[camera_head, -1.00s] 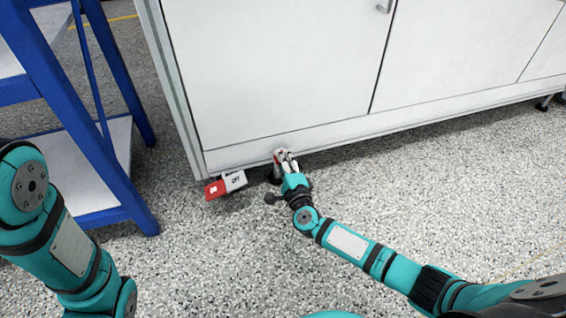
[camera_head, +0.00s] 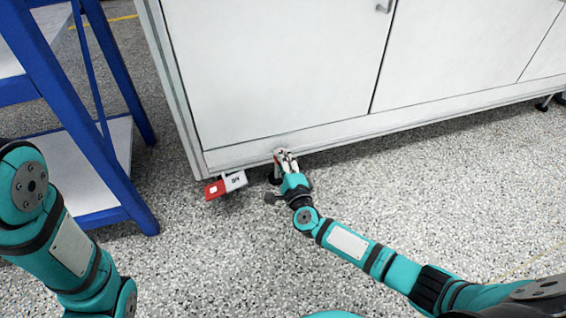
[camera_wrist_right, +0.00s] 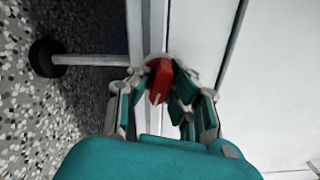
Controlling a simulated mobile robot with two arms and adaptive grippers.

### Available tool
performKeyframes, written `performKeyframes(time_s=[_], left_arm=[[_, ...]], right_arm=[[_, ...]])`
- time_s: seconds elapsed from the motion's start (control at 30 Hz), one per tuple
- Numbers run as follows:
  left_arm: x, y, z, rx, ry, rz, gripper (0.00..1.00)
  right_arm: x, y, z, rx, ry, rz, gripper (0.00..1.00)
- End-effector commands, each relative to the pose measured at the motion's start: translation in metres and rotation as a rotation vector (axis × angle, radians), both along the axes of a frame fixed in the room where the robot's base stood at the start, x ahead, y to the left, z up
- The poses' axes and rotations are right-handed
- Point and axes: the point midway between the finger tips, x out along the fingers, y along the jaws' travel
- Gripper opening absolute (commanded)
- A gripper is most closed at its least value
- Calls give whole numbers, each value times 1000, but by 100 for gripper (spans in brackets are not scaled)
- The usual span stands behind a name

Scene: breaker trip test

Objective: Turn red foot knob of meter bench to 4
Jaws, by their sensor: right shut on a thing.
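The red foot knob (camera_wrist_right: 160,80) sits on a round pale base low on the white meter bench (camera_head: 270,70). My right gripper (camera_head: 285,158) is shut on the knob at the bench's bottom edge. In the right wrist view my right gripper (camera_wrist_right: 160,92) has its fingers on both sides of the knob, and a light pointer line shows on the knob's lower part. The knob is mostly hidden by the fingers in the head view. A red and white tag (camera_head: 226,185) with small lettering hangs left of the knob. My left arm is at the left, its gripper out of frame.
A blue shelf frame (camera_head: 85,130) with pale shelves stands left of the bench. Bench feet (camera_head: 543,103) stand under its bottom edge. The speckled floor (camera_head: 200,270) in front is clear apart from my arms.

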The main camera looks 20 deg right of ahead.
Motion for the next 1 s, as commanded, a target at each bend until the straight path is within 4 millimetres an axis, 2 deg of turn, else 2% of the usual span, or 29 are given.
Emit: performKeyframes(time_s=[0.13, 0.4, 0.77, 1.0], left_arm=[[0, 0, 3, 0, 0, 0, 40], [0, 0, 16, 0, 1, 0, 40], [0, 0, 16, 0, 1, 0, 40], [0, 0, 28, 0, 1, 0, 40]], right_arm=[[-1, 0, 0, -15, 2, 1, 0], [-1, 1, 0, -152, 0, 1, 0], [-1, 0, -2, -177, -2, 1, 0], [-2, 1, 0, -283, -5, 0, 0]])
